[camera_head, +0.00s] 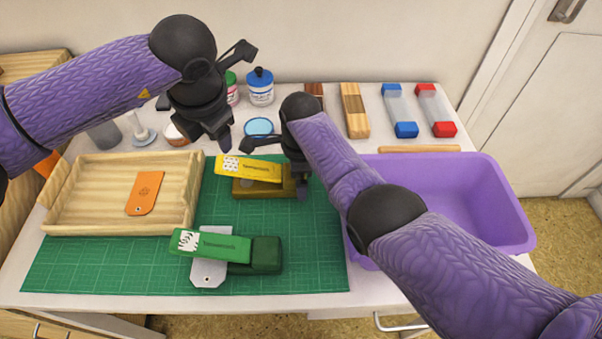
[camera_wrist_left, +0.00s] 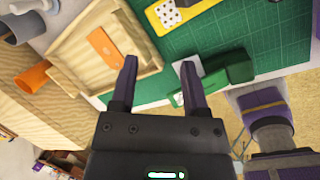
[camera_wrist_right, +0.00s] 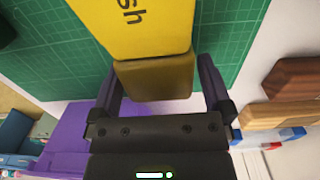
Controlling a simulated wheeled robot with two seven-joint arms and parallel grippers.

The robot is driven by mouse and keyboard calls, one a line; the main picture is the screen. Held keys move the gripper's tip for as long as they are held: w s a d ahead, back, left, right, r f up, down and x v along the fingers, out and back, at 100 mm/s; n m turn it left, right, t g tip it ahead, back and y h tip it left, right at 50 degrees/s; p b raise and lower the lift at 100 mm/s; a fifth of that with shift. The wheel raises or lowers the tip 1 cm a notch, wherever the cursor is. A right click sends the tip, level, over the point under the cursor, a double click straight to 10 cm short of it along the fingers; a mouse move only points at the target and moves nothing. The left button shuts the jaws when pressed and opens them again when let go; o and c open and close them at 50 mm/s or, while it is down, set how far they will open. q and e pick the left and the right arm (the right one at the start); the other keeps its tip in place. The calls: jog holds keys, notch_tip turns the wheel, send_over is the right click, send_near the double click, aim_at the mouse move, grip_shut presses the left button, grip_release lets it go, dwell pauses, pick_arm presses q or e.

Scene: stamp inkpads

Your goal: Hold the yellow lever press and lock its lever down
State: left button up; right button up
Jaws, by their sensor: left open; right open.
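The yellow lever press (camera_head: 262,187) stands on the green cutting mat, its yellow lever (camera_head: 248,169) raised above the darker base and pointing left. My right gripper (camera_head: 276,166) is at the right end of the press. In the right wrist view its open fingers (camera_wrist_right: 162,92) stand on both sides of the press's brownish rear end (camera_wrist_right: 155,78), with the yellow lever (camera_wrist_right: 140,25) beyond. Contact cannot be told. My left gripper (camera_head: 232,100) is open and empty, above and behind the press. In the left wrist view its fingers (camera_wrist_left: 158,78) are spread, and part of the yellow press (camera_wrist_left: 180,12) shows at the top.
A green lever press (camera_head: 255,255) with a grey tag (camera_head: 208,273) stands nearer the front of the mat (camera_head: 110,275). A wooden tray (camera_head: 75,205) with an orange tag (camera_head: 146,192) is left. A purple bin (camera_head: 460,200) is right. Ink bottles (camera_head: 260,88) stand behind.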

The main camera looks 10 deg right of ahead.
jog(key=shift+f, duration=0.3)
jog(key=c, duration=1.3)
pick_arm(q)
jog(key=shift+c, duration=1.3)
jog(key=shift+w+m, duration=0.1)
jog(key=shift+m, duration=0.7)
jog(key=shift+c, duration=1.1)
jog(key=m, duration=0.3)
jog(key=shift+w, duration=0.15)
jog(key=shift+c, duration=1.3)
jog(key=m, duration=0.4)
jog(key=shift+w+h, duration=0.15)
jog(key=shift+h, duration=0.15)
grip_shut()
jog(key=f+m, duration=0.2)
jog(key=m, duration=0.4)
jog(key=w+f+m, duration=0.1)
jog(key=f+m, duration=0.1)
jog(key=m, duration=0.5)
jog(key=w+f+m+t, duration=0.1)
jog(key=f+m, duration=0.1)
jog(key=m, duration=0.4)
jog(key=shift+a+f+m+h, duration=0.25)
jog(key=shift+a+m+h, duration=0.05)
jog(key=shift+a+h, duration=0.1)
jog(key=shift+f, duration=0.1)
